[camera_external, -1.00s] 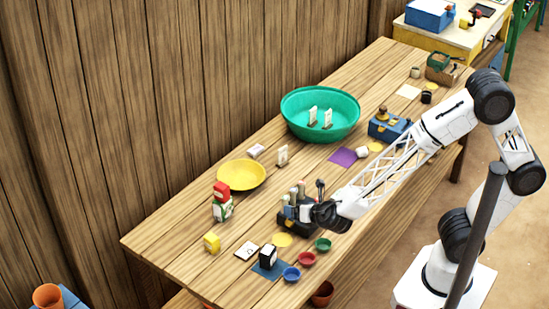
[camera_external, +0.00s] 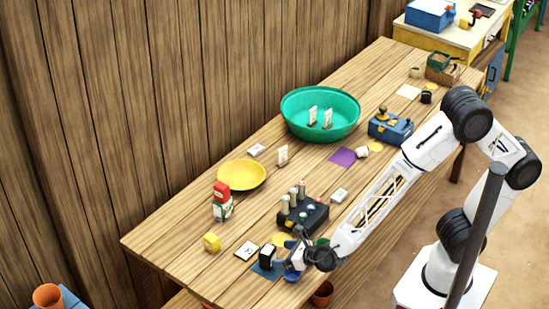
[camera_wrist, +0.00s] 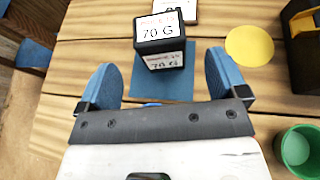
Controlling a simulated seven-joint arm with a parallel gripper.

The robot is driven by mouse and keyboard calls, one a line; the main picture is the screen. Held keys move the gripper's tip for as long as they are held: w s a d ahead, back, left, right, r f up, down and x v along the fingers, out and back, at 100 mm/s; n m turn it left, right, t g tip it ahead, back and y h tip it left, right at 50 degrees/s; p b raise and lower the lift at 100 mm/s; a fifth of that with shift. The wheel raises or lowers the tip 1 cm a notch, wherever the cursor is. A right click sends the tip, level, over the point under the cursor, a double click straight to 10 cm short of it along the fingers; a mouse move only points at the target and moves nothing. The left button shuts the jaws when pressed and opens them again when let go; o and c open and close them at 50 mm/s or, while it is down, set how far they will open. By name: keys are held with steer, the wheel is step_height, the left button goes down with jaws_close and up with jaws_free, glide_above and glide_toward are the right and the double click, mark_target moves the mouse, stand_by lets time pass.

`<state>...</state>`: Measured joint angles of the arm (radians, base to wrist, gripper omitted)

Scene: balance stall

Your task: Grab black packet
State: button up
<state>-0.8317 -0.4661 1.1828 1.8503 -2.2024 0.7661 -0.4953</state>
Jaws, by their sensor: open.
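The black packet (camera_external: 266,256) stands upright on a blue square mat (camera_external: 262,271) near the front left of the table. In the wrist view the black packet (camera_wrist: 160,40) has white labels reading "70 G" and stands on the blue mat (camera_wrist: 180,88), just beyond the fingertips. My gripper (camera_wrist: 163,75) is open, with its two blue fingers apart and nothing between them. The packet lies ahead of the gap, roughly centred.
A black caddy (camera_external: 308,216) with bottles stands behind my gripper. A yellow disc (camera_wrist: 250,45) and a green cup (camera_wrist: 296,148) lie to the right in the wrist view. A white card (camera_external: 246,251) and a yellow block (camera_external: 212,243) are left of the packet.

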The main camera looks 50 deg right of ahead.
mark_target(265, 252)
steer(key=shift+x, duration=1.15)
steer(key=shift+x, duration=2.65)
steer(key=shift+r, duration=0.1)
steer(key=c, duration=1)
steer(key=shift+r, duration=0.2)
